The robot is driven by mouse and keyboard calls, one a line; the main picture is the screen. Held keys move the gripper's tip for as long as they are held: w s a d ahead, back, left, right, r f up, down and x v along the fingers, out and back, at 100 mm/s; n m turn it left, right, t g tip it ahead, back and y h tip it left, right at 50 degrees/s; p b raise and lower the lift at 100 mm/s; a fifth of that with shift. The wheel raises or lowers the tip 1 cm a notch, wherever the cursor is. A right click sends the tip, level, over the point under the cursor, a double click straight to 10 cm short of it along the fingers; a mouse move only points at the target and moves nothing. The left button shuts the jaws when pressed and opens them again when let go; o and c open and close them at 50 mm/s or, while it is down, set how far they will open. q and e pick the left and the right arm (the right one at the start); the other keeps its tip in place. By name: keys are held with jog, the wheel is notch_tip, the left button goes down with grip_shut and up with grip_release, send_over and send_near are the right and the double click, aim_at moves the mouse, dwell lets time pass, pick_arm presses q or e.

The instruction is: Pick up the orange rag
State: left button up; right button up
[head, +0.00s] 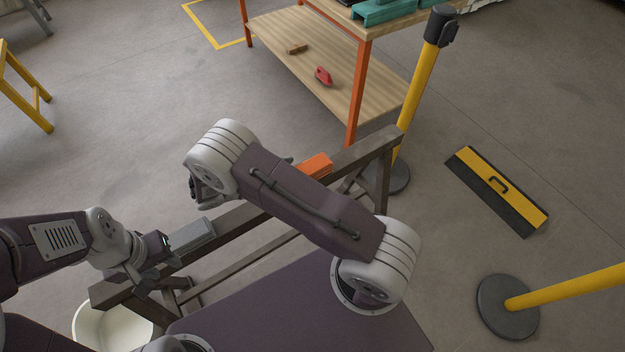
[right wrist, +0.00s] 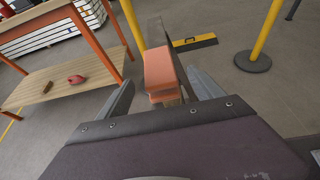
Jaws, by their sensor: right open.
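The orange rag (head: 316,165) lies folded over the top beam of a dark wooden trestle (head: 365,150), partly hidden behind my right arm in the head view. In the right wrist view the rag (right wrist: 159,70) hangs over the beam, ahead of and between the spread fingers of my right gripper (right wrist: 162,92). That gripper is open and empty; in the head view my own arm mostly hides it. My left gripper (head: 150,275) is at the trestle's near left end, beside a grey folded item (head: 190,236) on the beam; its finger gap is unclear.
A workbench (head: 330,75) with orange legs stands behind, a red object (head: 323,76) on its lower shelf. A yellow post (head: 418,85) stands close behind the trestle's right end. A yellow-black board (head: 497,190) lies on the floor at right. A white bucket (head: 95,325) stands at lower left.

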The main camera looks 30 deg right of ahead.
aim_at(317, 166)
jog(key=b+x, duration=0.1)
jog(key=x, duration=0.8)
jog(key=shift+r, duration=0.2)
jog(key=c, duration=1.5)
